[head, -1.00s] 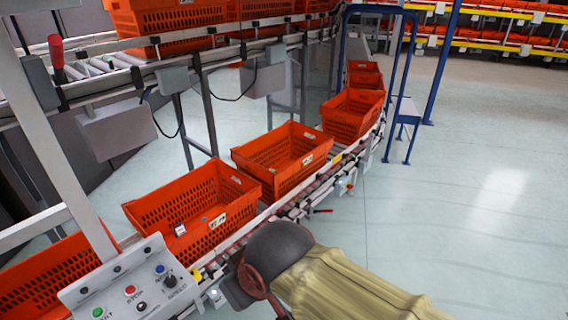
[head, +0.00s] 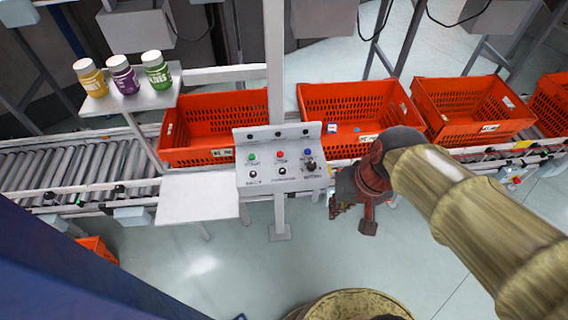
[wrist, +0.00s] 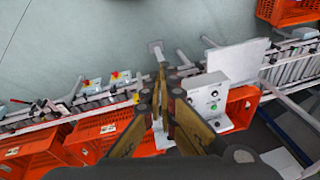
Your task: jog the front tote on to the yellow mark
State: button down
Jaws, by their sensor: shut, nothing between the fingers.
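The front tote (head: 214,126), an orange slatted crate, sits on the roller conveyor (head: 70,165) behind the control panel (head: 280,170), which hides its right part. The panel has green (head: 252,157), red (head: 281,155) and blue (head: 308,153) buttons, black-centred buttons below and a dark knob (head: 310,166). Its labels are too small to read surely. A small yellow patch (head: 332,171) shows on the rail right of the panel; I cannot tell whether it is the mark. My gripper (head: 338,207) is right of the panel, apart from it. In the wrist view my gripper (wrist: 166,76) is shut and empty, beside the panel (wrist: 208,98).
More orange totes (head: 360,105) stand right along the conveyor. A shelf (head: 130,98) at left holds yellow, purple and green jars. A pale plate (head: 198,198) adjoins the panel's left side. A blue post crosses the lower left.

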jog(key=w+a+f+m+g+y+p, duration=0.1)
jog(key=w+a+f+m+y+p, duration=0.15)
jog(key=w+a+m, duration=0.45)
jog(key=m+t+y+p, duration=0.2)
jog(key=m+t, duration=0.4)
jog(key=m, duration=2.3)
send_over(285, 169)
jog(key=shift+a+f, duration=0.1)
jog(key=shift+f, duration=2.05)
jog(key=shift+f, duration=0.1)
notch_tip(285, 169, down, 9)
jog(key=b, duration=0.8)
